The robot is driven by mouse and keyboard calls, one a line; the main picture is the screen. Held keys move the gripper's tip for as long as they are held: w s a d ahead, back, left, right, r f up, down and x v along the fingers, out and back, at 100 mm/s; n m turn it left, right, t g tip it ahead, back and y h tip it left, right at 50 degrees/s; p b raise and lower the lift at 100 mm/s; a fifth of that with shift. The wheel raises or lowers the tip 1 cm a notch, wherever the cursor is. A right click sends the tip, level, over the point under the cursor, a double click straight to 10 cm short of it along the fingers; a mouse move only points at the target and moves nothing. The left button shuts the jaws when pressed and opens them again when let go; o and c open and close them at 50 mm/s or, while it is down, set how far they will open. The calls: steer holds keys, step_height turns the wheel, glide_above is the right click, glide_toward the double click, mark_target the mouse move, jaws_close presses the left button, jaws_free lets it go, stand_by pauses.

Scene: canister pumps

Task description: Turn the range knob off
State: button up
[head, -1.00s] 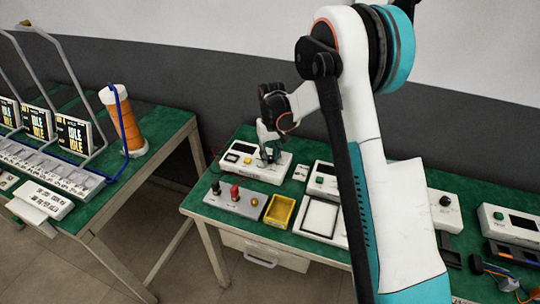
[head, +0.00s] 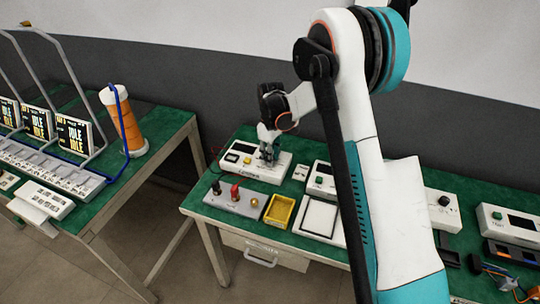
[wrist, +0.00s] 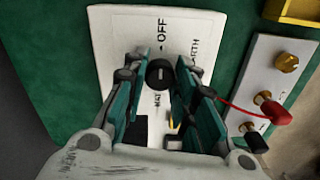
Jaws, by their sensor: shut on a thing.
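The range knob (wrist: 159,73) is a dark round dial on a white instrument box (wrist: 112,40). In the wrist view it sits between my fingertips, with the printed word OFF just above it and other lettering to either side. I cannot tell which mark the knob points to. My gripper (wrist: 161,80) is shut on the knob from above, one finger on each side. In the head view my gripper (head: 268,158) stands on the right part of the white box (head: 240,172), and its fingers hide the knob.
A grey panel (head: 226,201) with red, black and brass terminals lies in front of the box. A yellow tray (head: 279,211) is beside it. More white instruments stand to the right on the green bench. A left bench holds screens and an orange cylinder (head: 128,128).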

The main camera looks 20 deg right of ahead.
stand_by(0.3)
steer(key=o, duration=1.1)
steer(key=shift+c, duration=0.2)
step_height(320, 180, up, 12)
steer(key=shift+w+d, duration=0.1)
